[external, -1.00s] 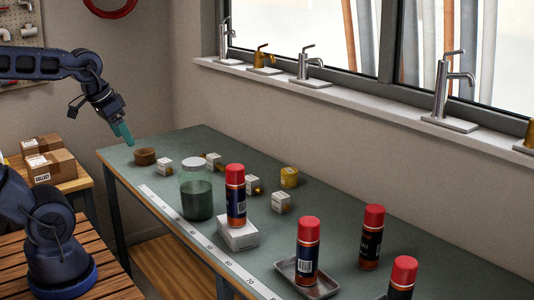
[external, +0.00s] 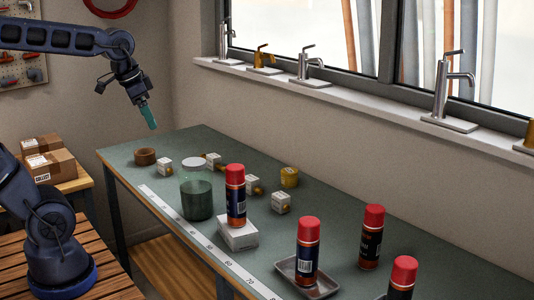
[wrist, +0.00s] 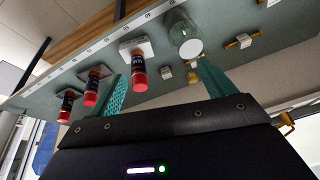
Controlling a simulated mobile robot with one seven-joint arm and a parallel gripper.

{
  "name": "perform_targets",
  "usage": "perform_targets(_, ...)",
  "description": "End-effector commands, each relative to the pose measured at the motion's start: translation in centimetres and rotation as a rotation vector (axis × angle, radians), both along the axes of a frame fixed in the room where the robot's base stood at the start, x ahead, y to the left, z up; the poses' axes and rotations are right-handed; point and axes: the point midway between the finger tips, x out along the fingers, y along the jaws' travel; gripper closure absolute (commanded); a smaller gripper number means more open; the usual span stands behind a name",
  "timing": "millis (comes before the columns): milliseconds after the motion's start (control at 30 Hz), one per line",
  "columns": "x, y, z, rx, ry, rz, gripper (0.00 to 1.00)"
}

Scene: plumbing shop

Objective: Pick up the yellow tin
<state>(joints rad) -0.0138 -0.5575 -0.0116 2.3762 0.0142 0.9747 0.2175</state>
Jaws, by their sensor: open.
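The yellow tin (external: 289,177) stands on the green workbench (external: 335,215), toward the wall side, behind the small white boxes in the external view.
A glass jar (external: 196,196), small white boxes (external: 281,202) and a red-capped can (external: 235,195) on a white box stand near the tin. More red-capped cans (external: 307,250) stand at the right. A brown round container (external: 145,156) is at the far left. The wall rises behind.

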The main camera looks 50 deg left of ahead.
Motion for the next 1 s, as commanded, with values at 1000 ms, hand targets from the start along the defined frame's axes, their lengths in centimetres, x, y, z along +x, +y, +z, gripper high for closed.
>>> perform_targets(1000,29.5,1.3,-1.7,0.208,0.189,-0.703,0.18)
